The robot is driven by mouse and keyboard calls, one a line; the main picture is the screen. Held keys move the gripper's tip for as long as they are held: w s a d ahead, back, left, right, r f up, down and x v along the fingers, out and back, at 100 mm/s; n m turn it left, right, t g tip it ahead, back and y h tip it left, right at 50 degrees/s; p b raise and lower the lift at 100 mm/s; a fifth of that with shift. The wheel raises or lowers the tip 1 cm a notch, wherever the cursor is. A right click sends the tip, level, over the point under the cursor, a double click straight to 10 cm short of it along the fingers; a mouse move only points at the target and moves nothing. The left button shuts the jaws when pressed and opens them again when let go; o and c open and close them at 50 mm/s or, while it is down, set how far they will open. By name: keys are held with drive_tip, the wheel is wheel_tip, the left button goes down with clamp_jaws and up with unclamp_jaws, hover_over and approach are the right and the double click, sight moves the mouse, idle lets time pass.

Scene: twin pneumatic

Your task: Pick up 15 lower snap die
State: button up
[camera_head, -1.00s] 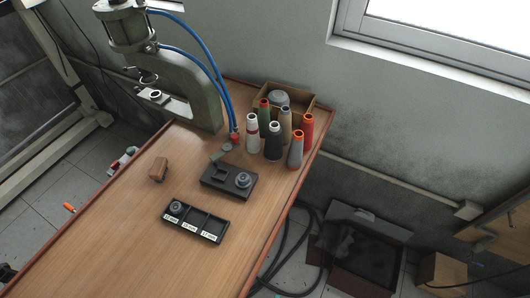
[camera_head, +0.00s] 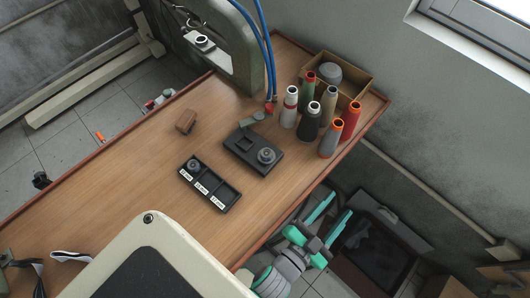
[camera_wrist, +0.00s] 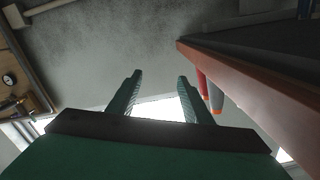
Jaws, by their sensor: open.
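Two dark grey round dies are in the head view. One (camera_head: 194,164) sits in the left compartment of a black labelled tray (camera_head: 226,205); the middle and right compartments are empty. The other die (camera_head: 266,155) sits on the right part of a black block (camera_head: 243,158), which has an empty square recess at left. I cannot tell which die is the 15 lower one. My gripper (camera_head: 338,204) is open and empty, off the table's right edge, away from both dies. In the wrist view its green fingers (camera_wrist: 159,80) are spread apart, with no die visible.
The wooden table (camera_head: 120,180) has a raised edge, close to my gripper in the wrist view. Several thread cones (camera_head: 310,121) and a cardboard box (camera_head: 350,82) stand at the far right. A green press (camera_head: 244,50) stands at the back. A wooden block (camera_head: 186,121) lies at left.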

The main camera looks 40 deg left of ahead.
drive_tip(key=w+a+r+m+t+y, duration=0.1)
drive_tip(key=w+a+r+t+y, duration=0.15)
drive_tip(key=w+r, duration=1.25)
drive_tip(key=w+a+r+n+g+y, duration=0.2)
drive_tip(key=w+a+r+n+y, duration=0.15)
drive_tip(key=a+r+y, duration=0.4)
drive_tip(key=w+a+r+n+g+y, duration=0.25)
drive_tip(key=a+r+n+y, duration=0.2)
drive_tip(key=a, duration=0.65)
drive_tip(key=s+a+r+n+g+y, duration=0.4)
drive_tip(key=s+a+n+g, duration=0.6)
drive_tip(key=a, duration=0.4)
drive_tip(key=s+a+f+n+g+h, duration=0.2)
drive_tip(key=s+f+n+g+h, duration=0.1)
drive_tip(key=s+f+g+h, duration=0.4)
drive_tip(key=n+t+h, duration=0.1)
drive_tip(key=n+h, duration=0.2)
drive_tip(key=h, duration=0.7)
hover_over(265, 152)
wheel_tip(265, 152, down, 6)
drive_tip(key=f, duration=0.3)
drive_tip(key=d+f, duration=0.1)
drive_tip(key=shift+s+f, duration=0.35)
drive_tip(key=f, duration=0.3)
drive_tip(key=a+f, duration=0.1)
drive_tip(key=shift+w+f, duration=0.15)
drive_tip(key=shift+w, duration=0.15)
drive_tip(key=shift+f, duration=0.55)
clamp_jaws()
